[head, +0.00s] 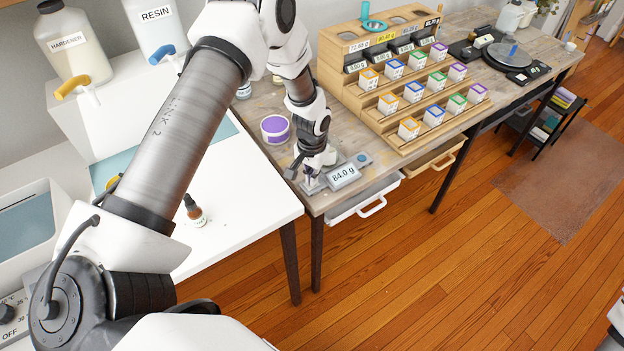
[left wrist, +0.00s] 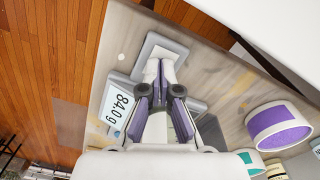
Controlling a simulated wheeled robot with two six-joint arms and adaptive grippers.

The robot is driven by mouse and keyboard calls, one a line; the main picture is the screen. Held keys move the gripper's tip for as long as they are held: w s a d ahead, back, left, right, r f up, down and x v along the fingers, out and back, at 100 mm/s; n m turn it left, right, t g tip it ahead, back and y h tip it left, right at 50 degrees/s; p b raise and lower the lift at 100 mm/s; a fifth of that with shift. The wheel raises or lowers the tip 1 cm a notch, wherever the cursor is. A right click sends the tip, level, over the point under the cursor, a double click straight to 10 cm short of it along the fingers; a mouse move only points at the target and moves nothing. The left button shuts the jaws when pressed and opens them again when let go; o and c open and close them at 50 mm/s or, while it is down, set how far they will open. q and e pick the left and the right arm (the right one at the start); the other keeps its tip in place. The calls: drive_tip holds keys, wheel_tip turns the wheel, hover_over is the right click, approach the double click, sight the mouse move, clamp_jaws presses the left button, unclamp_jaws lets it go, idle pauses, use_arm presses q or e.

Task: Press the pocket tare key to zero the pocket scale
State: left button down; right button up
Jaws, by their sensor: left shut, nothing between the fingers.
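The pocket scale's display (head: 343,176) reads 84.0 g near the front edge of the wooden bench; it also shows in the left wrist view (left wrist: 118,107). A grey-framed pale pad (left wrist: 160,43) lies beside the display, and a round blue button (head: 362,159) is on its other side. I see no label telling which is the tare key. My left gripper (left wrist: 160,65) is shut and empty, its fingertips over the pad; I cannot tell whether they touch. It hides part of the scale in the head view (head: 312,180). My right gripper is out of view.
A wooden rack of small boxes (head: 385,105) stands to the right. A dropper bottle (head: 194,209) is on the white table. Open drawers (head: 365,200) jut out below the bench.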

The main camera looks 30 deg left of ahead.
use_arm(q)
drive_tip(key=shift+f, duration=0.4)
wheel_tip(320, 180, up, 5)
drive_tip(key=p, duration=0.4)
drive_tip(key=shift+r, duration=0.1)
idle(0.5)
